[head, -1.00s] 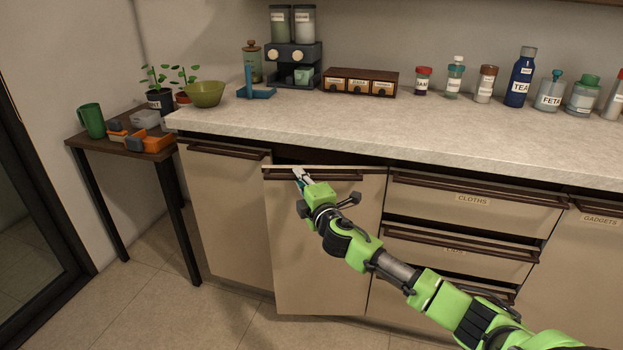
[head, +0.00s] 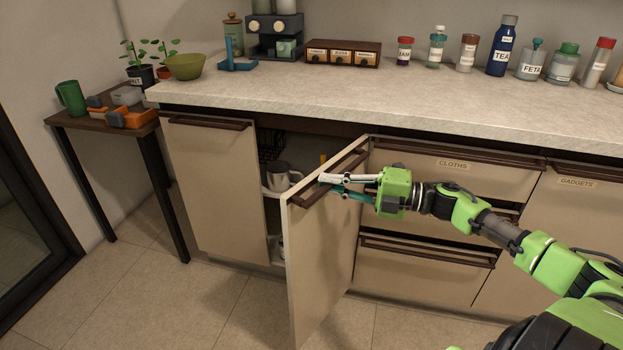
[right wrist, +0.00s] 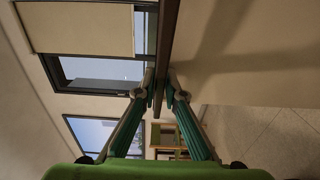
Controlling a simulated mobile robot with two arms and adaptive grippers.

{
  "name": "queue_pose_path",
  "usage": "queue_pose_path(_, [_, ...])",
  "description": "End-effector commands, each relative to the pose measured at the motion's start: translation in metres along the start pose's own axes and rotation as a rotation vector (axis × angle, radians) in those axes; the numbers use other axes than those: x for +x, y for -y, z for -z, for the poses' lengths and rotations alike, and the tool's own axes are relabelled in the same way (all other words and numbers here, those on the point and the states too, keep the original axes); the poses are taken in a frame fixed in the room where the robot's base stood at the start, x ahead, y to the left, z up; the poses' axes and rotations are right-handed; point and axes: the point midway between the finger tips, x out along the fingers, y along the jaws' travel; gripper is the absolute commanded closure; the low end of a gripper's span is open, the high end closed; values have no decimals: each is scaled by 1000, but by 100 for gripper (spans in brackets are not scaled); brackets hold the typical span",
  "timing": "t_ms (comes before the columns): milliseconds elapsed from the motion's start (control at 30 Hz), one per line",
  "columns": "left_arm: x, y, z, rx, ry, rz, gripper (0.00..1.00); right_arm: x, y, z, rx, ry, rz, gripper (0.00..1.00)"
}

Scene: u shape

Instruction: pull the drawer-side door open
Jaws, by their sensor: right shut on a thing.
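The drawer-side door (head: 322,255) stands well open, swung out from the cabinet, its hinge side next to the drawers. Its dark handle bar (head: 340,172) runs along the top of its front face. In the right wrist view the fingers (right wrist: 163,92) close on the dark bar (right wrist: 168,45) from both sides. Inside the opened cabinet a white mug (head: 281,177) sits on a shelf (head: 272,191). My left gripper is not in view.
The other cabinet door (head: 215,190) at the left is closed. The drawers (head: 450,185) at the right are closed. A small side table (head: 95,122) stands at the left. The floor (head: 200,310) in front is clear.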

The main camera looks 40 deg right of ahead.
Motion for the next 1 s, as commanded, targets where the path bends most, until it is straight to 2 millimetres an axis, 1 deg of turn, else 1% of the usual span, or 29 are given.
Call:
queue_pose_path(33, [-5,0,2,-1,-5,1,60,-9,2,-1,-2,-25,3,100])
queue_pose_path(200, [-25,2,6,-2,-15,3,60,-30,1,3,-3,-115,0,100])
queue_pose_path(400, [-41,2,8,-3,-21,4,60,-44,0,5,-3,-177,-2,100])
queue_pose_path(633, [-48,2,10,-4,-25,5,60,-50,-1,5,-2,-203,-2,100])
queue_pose_path(967, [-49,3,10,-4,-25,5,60,-50,-2,5,-2,-202,-2,100])
queue_pose_path(1000, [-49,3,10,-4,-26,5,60,-50,-2,5,-2,-202,-2,82])
